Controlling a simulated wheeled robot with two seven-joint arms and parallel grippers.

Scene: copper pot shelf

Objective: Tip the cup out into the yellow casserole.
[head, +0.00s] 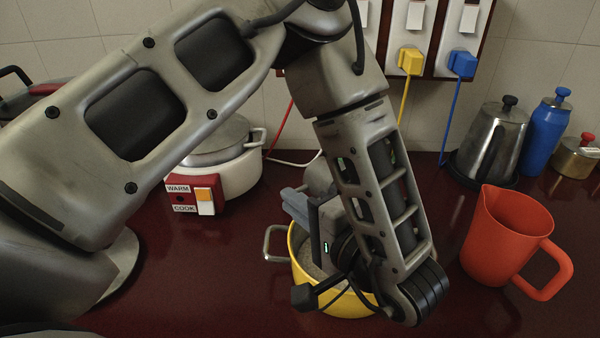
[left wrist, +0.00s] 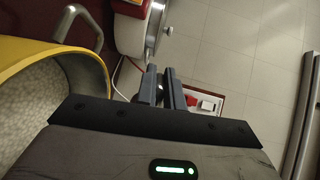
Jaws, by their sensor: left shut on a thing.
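The yellow casserole (head: 347,304) stands on the dark red counter, partly hidden by my left arm and gripper. In the left wrist view its yellow rim (left wrist: 48,48) and pale, grainy inside show at the left. My left gripper (head: 294,203) is over the casserole's far side, its blue-grey fingers pointing left and away. In the left wrist view the fingers (left wrist: 162,86) are close together, shut on a small dark part between them. The cup's body cannot be made out in either view, so its tilt cannot be told. My right gripper is not in view.
A white cooker (head: 235,178) with a lidded pot stands behind left. An orange jug (head: 505,235) is at the right. A steel kettle (head: 488,145), a blue bottle (head: 545,135) and a copper pot (head: 576,158) stand behind it. Plugs and cords hang along the tiled wall.

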